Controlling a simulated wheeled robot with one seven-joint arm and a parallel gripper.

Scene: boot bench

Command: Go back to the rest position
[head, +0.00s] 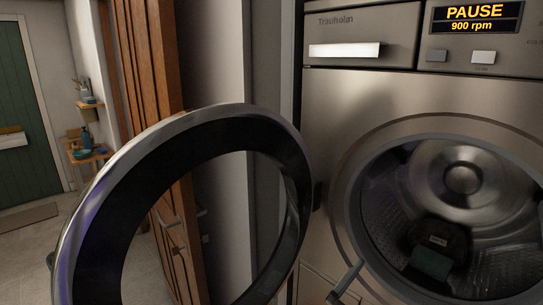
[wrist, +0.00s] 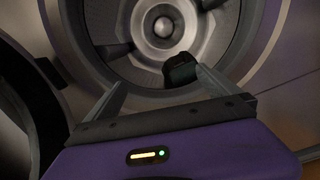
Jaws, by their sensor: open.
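My gripper (wrist: 157,80) is open in the wrist view, its two grey fingers spread in front of the washing machine's drum (wrist: 160,25). Nothing shows clamped between the fingers. A dark item (wrist: 181,73) shows close to the right fingertip; I cannot tell whether they touch. In the head view a dark item (head: 438,238) with a teal-grey lower part lies low in the drum (head: 455,180). A slim grey bar (head: 346,281) at the drum opening's lower left may be one of my fingers; the rest of the gripper is hidden there.
The machine's round door (head: 95,190) stands wide open to the left, and its dark edge shows in the wrist view (wrist: 30,90). The display (head: 477,17) reads PAUSE, 900 rpm. A wooden slatted panel (head: 145,60), small shelves (head: 88,153) and a green door (head: 22,110) stand farther left.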

